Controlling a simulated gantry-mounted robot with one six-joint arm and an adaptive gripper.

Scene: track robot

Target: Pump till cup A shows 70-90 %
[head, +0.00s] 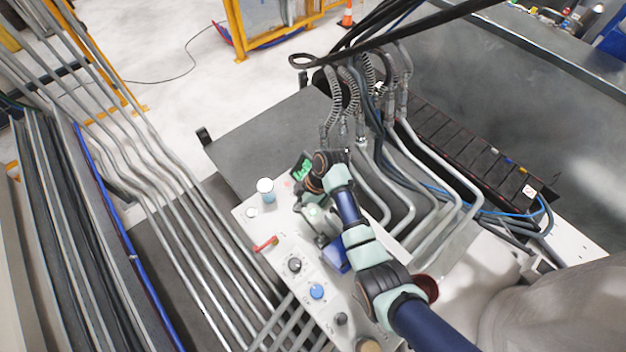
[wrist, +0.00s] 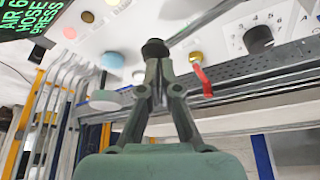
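My gripper (wrist: 158,72) has its fingers drawn together at a black knob (wrist: 155,47), which sits at the end of a grey rod in the wrist view. They appear shut on it. In the head view my gripper (head: 318,222) is over the white panel, partly hidden by my arm. A dark display with green text (wrist: 40,18) is cut off in the wrist view, showing "AIR 6", "HOSE" and "PRESS".
The white panel (head: 283,225) carries a red lever (head: 265,243), a black knob (head: 295,265) and a blue knob (head: 317,291). Metal pipes (head: 180,220) run along the left. Hoses (head: 355,95) and bent pipes crowd the space beyond and right of my arm.

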